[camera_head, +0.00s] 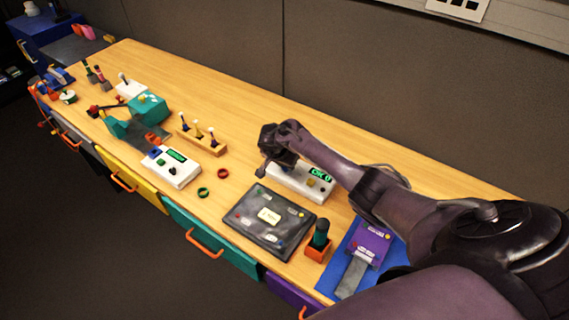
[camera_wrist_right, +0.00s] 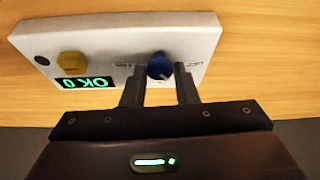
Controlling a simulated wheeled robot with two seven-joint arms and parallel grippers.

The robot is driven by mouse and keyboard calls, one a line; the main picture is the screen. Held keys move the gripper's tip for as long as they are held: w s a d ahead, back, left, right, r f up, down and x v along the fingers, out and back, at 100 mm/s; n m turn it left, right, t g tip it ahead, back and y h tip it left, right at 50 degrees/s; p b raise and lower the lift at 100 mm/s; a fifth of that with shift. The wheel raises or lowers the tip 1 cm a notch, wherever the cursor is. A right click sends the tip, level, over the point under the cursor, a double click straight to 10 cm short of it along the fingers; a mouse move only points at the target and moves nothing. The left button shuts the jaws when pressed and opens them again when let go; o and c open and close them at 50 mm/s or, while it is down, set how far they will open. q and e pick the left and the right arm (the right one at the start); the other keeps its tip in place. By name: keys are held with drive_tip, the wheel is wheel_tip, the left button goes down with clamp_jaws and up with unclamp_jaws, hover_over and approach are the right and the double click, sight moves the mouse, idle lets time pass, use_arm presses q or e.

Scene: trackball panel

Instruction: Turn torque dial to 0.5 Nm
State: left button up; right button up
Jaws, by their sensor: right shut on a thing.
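A white box (camera_head: 298,181) stands on the table in the middle of the head view. It also fills the upper left of the wrist view (camera_wrist_right: 120,45). It carries a blue dial (camera_wrist_right: 160,66), a yellow knob (camera_wrist_right: 73,64) and a lit green display (camera_wrist_right: 86,83), which shows "OK 0" upside down there. My right gripper (camera_wrist_right: 160,80) has its two fingers on either side of the blue dial and is shut on it. In the head view my right gripper (camera_head: 268,160) hides the dial. The dial's scale is too small to read. My left gripper is not in view.
A dark panel with labels (camera_head: 247,226) lies in front of the box. An orange holder (camera_head: 318,250) with a dark green-topped tool and a purple device (camera_head: 370,245) stand to the right. The table behind is clear.

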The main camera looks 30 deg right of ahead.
drive_tip(key=o, duration=1)
drive_tip(key=shift+r, duration=0.1)
drive_tip(key=v, duration=0.7)
drive_tip(key=shift+s+a+r+p, duration=0.1)
drive_tip(key=shift+r+p, duration=0.15)
drive_tip(key=shift+p, duration=0.1)
